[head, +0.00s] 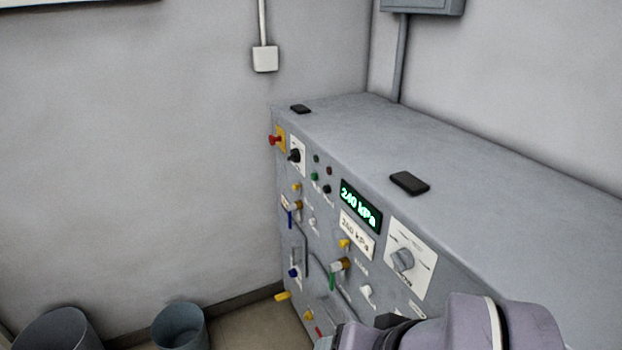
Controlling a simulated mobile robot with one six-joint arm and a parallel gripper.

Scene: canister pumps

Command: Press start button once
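The grey control cabinet (480,170) stands against the wall, its front panel facing left and toward me. A small green button (314,177) sits on the panel's upper left part, with a black button (326,189) just right of and below it. Two small dark round lamps or buttons lie just above them. Their labels are too small to read, so I cannot tell which is start. A purple-grey part of my arm shows at the lower right, in front of the panel's lower part. My gripper's fingertips are not seen.
A red knob (275,140) on a yellow plate is at the panel's far edge. A black selector (294,155), a green display (361,205) reading 240 kPa and a large grey knob (402,260) are nearby. Valves with coloured handles project lower down. Two bins (180,328) (58,332) stand at lower left.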

